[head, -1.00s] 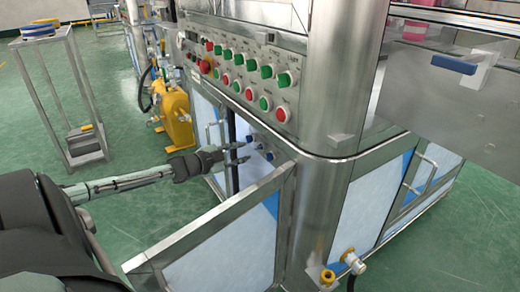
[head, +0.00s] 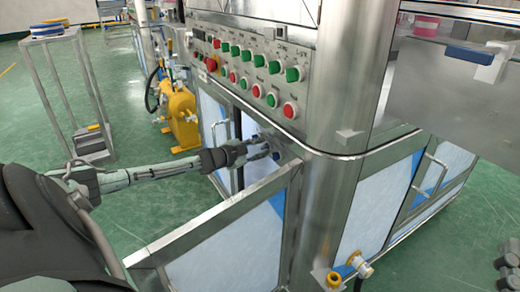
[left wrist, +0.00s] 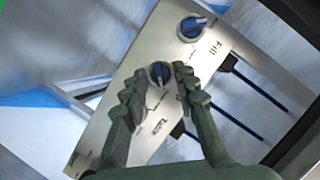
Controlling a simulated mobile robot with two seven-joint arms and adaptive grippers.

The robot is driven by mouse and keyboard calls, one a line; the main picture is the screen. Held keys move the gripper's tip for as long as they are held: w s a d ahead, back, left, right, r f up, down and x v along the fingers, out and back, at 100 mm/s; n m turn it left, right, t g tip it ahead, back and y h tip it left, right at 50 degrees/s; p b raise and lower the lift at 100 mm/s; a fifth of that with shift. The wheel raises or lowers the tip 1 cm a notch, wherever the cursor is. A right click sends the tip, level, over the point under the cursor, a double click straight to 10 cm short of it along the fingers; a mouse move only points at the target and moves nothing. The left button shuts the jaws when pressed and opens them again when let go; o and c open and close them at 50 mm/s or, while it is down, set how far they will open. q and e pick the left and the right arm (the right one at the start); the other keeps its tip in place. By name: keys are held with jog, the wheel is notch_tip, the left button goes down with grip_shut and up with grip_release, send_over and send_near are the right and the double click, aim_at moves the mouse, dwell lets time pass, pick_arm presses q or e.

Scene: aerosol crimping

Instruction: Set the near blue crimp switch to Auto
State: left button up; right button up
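Two blue switch knobs sit on a metal panel (left wrist: 122,110) in the left wrist view. One knob (left wrist: 160,73) lies between the fingertips of my left gripper (left wrist: 156,80). The other knob (left wrist: 193,27) is farther up, by the label "Fill". My left gripper is open, with a finger on each side of the lower knob; I cannot tell if they touch it. In the head view the left gripper (head: 264,146) reaches into the open cabinet, where a blue knob (head: 276,155) shows beside its tips. A dark grey shape, apparently my right gripper (head: 509,263), shows at the lower right edge.
An open cabinet door (head: 215,245) stands in front of the panel, below my left arm. A control panel with red and green buttons (head: 250,78) is above. A steel column (head: 340,90) is on the right. Yellow equipment (head: 181,115) stands behind.

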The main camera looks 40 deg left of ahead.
pick_arm(q)
grip_shut()
